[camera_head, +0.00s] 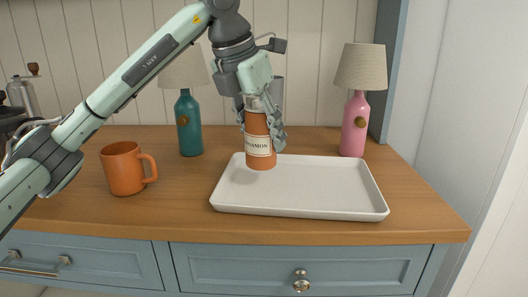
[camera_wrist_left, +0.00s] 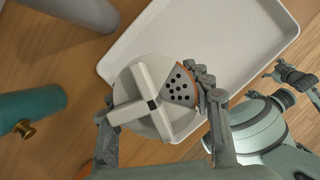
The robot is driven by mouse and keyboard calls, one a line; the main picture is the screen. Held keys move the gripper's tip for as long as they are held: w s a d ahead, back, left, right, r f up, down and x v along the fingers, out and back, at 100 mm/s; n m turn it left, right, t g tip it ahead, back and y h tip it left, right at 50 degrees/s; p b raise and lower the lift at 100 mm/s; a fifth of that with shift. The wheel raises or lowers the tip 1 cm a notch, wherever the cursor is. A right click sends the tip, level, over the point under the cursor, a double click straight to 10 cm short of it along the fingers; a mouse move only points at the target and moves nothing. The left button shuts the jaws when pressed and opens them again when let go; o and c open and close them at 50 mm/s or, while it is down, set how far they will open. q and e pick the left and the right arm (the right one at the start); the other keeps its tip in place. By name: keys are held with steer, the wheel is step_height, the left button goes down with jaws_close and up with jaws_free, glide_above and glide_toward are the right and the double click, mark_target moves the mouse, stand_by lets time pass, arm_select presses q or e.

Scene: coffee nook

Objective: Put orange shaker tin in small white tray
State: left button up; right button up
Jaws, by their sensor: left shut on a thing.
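The orange shaker tin (camera_head: 259,135) has a cream label and stands upright in my left gripper (camera_head: 262,115), which is shut on it. In the left wrist view the tin's round top (camera_wrist_left: 158,98) shows, with a pale cross and a wedge of dark holes, between the fingers (camera_wrist_left: 160,115). The small white tray (camera_head: 330,191) lies on the counter. The tin's lower end overlaps the tray's back left part in the head view; I cannot tell whether it touches the tray floor. Parts that look like my right gripper (camera_wrist_left: 290,85) show at the right of the wrist view, jaws unclear.
An orange mug (camera_head: 124,168) stands left of the tray. A teal lamp (camera_head: 188,125) and a pink lamp (camera_head: 353,125) stand behind. A grey cylinder (camera_head: 277,90) shows partly behind my left gripper. The tray's middle and right are empty.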

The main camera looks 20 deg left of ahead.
mark_target(251, 117)
arm_select(q)
steer(key=shift+d+f, duration=0.1)
steer(key=shift+f, duration=1.95)
steer(key=o, duration=1.2)
steer(key=shift+f, duration=0.1)
steer(key=shift+o, duration=0.2)
steer(key=v, duration=1.2)
steer(key=shift+s, duration=0.1)
